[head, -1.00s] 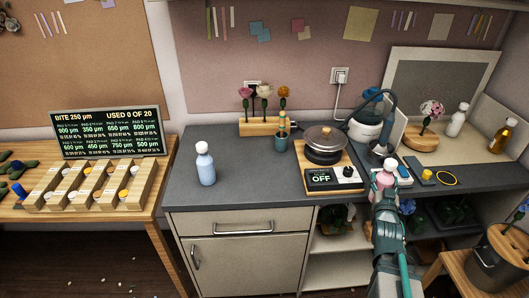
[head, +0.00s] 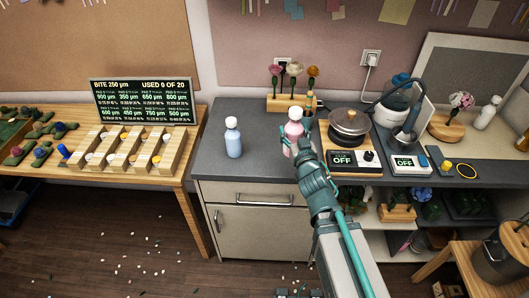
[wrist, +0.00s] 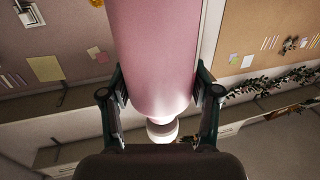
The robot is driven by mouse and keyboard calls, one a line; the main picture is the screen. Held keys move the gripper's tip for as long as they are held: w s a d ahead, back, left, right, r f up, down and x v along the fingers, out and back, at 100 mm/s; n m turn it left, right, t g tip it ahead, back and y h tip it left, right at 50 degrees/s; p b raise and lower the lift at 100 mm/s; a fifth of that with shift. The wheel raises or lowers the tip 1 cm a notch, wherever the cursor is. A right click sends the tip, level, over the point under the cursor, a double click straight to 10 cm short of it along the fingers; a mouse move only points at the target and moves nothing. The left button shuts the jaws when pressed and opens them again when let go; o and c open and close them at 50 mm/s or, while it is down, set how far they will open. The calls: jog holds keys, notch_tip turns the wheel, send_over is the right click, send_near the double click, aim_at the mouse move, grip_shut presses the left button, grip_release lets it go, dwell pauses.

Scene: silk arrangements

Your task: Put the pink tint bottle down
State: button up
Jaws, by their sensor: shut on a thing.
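The pink tint bottle (head: 292,130) has a white cap and stands upright in my gripper (head: 298,140), over the grey counter (head: 262,165) just right of the blue bottle. In the wrist view the pink bottle (wrist: 153,55) fills the middle, and my gripper (wrist: 160,95) is shut on it from both sides. The head view does not clearly show whether the bottle's base touches the counter, since my gripper and arm cover its lower part.
A blue bottle (head: 233,138) with a white cap stands left of the held bottle. A hot plate with a pot (head: 349,124) is to the right, and a flower stand (head: 290,103) is behind. Counter between the blue bottle and my gripper is bare.

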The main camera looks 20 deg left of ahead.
jog(key=shift+n+g+y, duration=0.4)
jog(key=shift+n+y, duration=0.1)
jog(key=shift+y, duration=0.1)
jog(key=a, duration=0.1)
jog(key=s+a, duration=0.1)
jog(key=a, duration=0.1)
jog(key=s+a+r, duration=0.1)
jog(key=shift+a, duration=0.4)
jog(key=w+a+f+b, duration=0.3)
jog(key=w+a+f, duration=0.4)
jog(key=w+f, duration=0.4)
jog(key=shift+f+b, duration=0.4)
jog(key=shift+f, duration=0.4)
jog(key=shift+f+b, duration=0.4)
jog(key=shift+b, duration=0.05)
jog(key=shift+f, duration=0.2)
jog(key=o, duration=1.4)
jog(key=shift+d+f, duration=0.1)
